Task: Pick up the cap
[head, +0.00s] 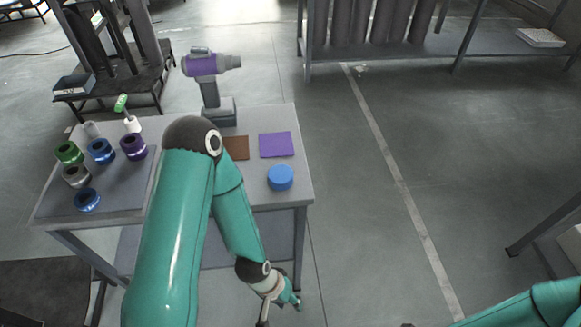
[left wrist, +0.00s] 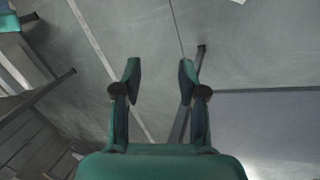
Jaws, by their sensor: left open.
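The blue cap (head: 280,178) is a short round piece on the right part of the grey table, near its front right corner. My left gripper (head: 282,306) is low in the head view, in front of the table's right end and apart from the cap. In the left wrist view the two fingers of my left gripper (left wrist: 160,82) are spread with nothing between them, and the cap does not show there. Part of my right arm shows at the bottom right of the head view; its gripper is out of frame.
On the grey table (head: 300,185), a purple square (head: 276,145) and a brown square (head: 235,148) lie behind the cap. A purple-grey power tool (head: 210,85) stands at the back. Several coloured rings (head: 101,151) sit on the left.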

